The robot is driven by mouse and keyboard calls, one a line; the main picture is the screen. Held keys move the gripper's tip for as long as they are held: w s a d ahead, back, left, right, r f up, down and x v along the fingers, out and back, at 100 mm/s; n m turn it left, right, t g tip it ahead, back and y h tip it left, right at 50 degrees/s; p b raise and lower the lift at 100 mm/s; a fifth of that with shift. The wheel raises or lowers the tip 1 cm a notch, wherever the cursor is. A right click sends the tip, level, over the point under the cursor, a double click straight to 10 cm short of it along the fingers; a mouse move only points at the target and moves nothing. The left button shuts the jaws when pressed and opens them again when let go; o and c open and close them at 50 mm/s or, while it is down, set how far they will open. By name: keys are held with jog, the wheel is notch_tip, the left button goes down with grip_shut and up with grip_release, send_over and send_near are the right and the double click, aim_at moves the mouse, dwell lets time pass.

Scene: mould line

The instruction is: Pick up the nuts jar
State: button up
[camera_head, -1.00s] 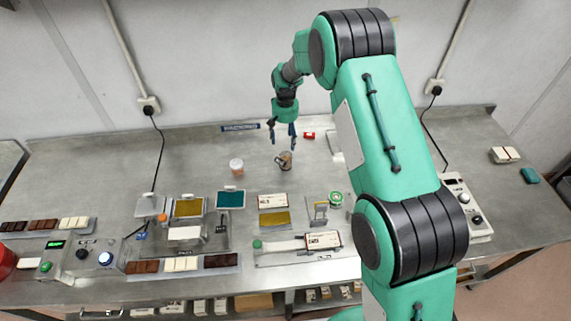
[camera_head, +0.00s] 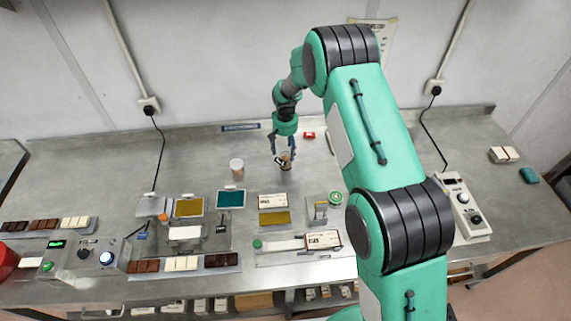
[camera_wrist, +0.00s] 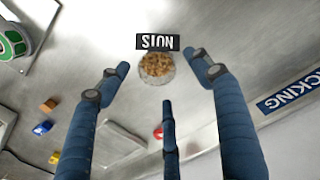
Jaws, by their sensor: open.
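The nuts jar (camera_head: 287,160) stands on the steel bench, small and clear with brown nuts inside. In the wrist view the jar (camera_wrist: 156,70) is seen from above, with a black "NUTS" label (camera_wrist: 157,42) upside down at its edge. My gripper (camera_head: 283,152) is open right above the jar, fingers pointing down. In the wrist view its blue fingers (camera_wrist: 163,76) spread around the jar's outline, with no clear contact. How far the tips are from the jar's sides is hard to tell.
Another jar (camera_head: 236,166) stands to the left. A small red item (camera_head: 309,135) lies behind to the right. A teal tray (camera_head: 230,198), a white box (camera_head: 272,200) and a green-lidded round tub (camera_head: 335,198) are nearer the front.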

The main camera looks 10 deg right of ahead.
aim_at(285, 156)
jog(key=shift+f+p, duration=0.4)
jog(key=shift+f, duration=2)
jog(key=shift+c, duration=0.2)
jog(key=c, duration=1.2)
